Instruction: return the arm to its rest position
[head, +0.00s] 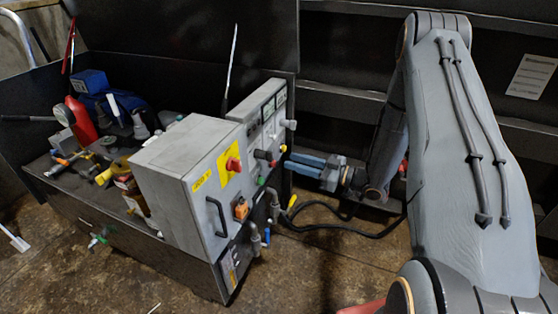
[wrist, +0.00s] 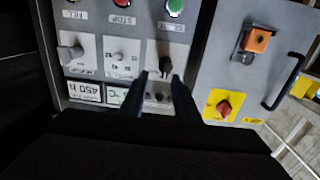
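My arm (head: 455,150) rises at the right of the head view and bends down behind to my gripper (head: 287,162). The blue fingers point left at the control panel (head: 262,112) of the grey machine. In the wrist view my gripper (wrist: 161,77) has its two dark fingers apart, with a gap between them. A black knob (wrist: 166,64) on the panel shows just beyond and between the fingertips. I see nothing held in the gap. I cannot tell whether a finger touches the knob.
Black hoses (head: 330,226) run below my gripper. Dark shelving (head: 335,75) stands behind. Tools and a red bottle (head: 80,120) crowd the left. Open floor lies in front.

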